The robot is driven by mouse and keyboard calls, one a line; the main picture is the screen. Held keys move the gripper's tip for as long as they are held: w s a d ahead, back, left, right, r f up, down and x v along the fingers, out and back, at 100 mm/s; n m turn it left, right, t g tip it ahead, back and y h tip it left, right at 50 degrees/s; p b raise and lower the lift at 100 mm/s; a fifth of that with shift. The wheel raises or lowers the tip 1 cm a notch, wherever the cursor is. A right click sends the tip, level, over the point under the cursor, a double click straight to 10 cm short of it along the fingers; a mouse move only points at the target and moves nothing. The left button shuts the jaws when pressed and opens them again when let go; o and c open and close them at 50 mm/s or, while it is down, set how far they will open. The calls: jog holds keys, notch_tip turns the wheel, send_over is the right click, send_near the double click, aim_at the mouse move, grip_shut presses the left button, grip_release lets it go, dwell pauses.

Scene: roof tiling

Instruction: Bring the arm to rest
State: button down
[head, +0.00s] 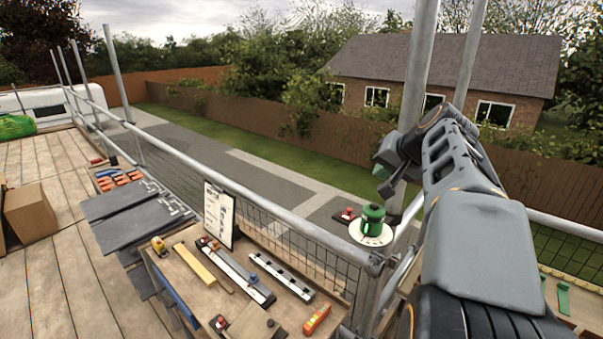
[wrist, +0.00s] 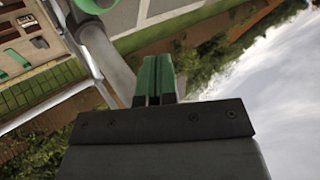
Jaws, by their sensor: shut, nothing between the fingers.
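My arm rises on the right side of the head view, and my gripper (head: 383,175) hangs at its end above and beside the scaffold rail. In the wrist view my gripper (wrist: 154,75) has its two green fingers pressed together, with nothing between them. It is in free air, and the wrist view is tilted, with sky at the right. A green container (head: 372,218) on a round white plate stands just below my gripper in the head view, apart from it.
Grey slates (head: 130,210) and a cardboard box (head: 30,213) are at left. Scaffold poles (head: 419,75) rise close to my arm.

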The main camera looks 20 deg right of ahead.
jog(key=shift+a, duration=0.1)
jog(key=s+a+f+n+g+b, duration=0.1)
jog(key=s+a+f+n, duration=0.3)
jog(key=a+f, duration=0.6)
jog(key=s+a+f+n+g+b, duration=0.1)
jog(key=s+a+f+n+g, duration=0.2)
jog(key=s+a+f, duration=0.5)
notch_tip(320, 180, down, 4)
jog(key=a+n, duration=0.1)
jog(key=a, duration=0.1)
jog(key=shift+s+a+f+h, duration=0.15)
jog(key=shift+a+h, duration=0.15)
jog(key=shift+a, duration=0.1)
